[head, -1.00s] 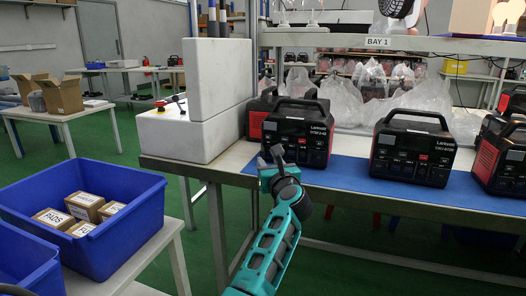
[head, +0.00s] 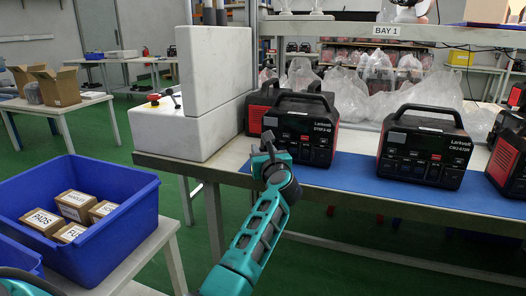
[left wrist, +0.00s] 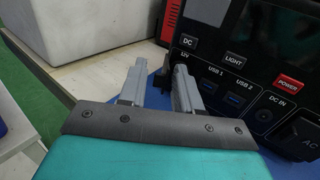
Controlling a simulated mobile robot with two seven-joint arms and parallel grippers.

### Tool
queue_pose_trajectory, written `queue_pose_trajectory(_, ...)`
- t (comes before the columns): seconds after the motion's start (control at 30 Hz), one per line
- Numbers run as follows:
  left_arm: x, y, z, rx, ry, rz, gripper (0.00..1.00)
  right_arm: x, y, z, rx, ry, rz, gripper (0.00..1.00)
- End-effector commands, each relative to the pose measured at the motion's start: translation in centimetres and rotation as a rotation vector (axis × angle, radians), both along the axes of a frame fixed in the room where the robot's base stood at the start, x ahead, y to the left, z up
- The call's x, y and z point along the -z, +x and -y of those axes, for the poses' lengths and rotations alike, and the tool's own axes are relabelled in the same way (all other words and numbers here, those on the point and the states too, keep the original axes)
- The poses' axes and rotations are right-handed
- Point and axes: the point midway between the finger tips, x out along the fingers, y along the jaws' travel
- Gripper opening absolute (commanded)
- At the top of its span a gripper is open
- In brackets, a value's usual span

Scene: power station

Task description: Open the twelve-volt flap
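The nearest black and red power station (head: 303,128) stands on the blue mat, its front panel facing me. It fills the right of the left wrist view (left wrist: 255,60), with DC, LIGHT, USB and POWER labels. A partly covered label that seems to read 12V is by the right finger. The flap itself cannot be made out and may be behind that finger. My left gripper (left wrist: 160,88) is open, with an empty gap between its two grey fingers. Its fingers are at the panel's lower left; contact cannot be told. In the head view the gripper (head: 268,148) covers the panel's left edge.
A white block-shaped machine (head: 190,130) with a red button stands left of the power station. Another power station (head: 425,150) stands to the right on the blue mat (head: 350,178). A blue bin (head: 110,235) with boxes is at the lower left.

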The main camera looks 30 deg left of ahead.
Motion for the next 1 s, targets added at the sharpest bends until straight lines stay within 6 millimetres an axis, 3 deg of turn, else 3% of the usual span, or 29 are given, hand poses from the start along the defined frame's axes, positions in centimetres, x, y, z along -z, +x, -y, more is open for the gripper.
queue_pose_trajectory(0.33,0.0,0.0,0.0,0.0,0.0,0.0,0.0,0.1,-0.1,0.0,0.0,0.001,-0.002,0.43)
queue_pose_trajectory(0.63,-0.1,-0.1,-0.1,0.006,0.0,0.0,0.0,-0.3,0.0,-0.1,-0.001,0.0,-0.001,0.43)
queue_pose_trajectory(0.9,-0.6,-0.4,-0.6,0.093,0.0,-0.003,0.0,-3.0,0.3,0.2,0.009,-0.002,0.022,0.43)
queue_pose_trajectory(1.0,-0.8,-0.6,-0.9,0.158,0.0,-0.005,0.0,-2.9,-0.3,1.3,0.02,-0.026,0.005,0.43)
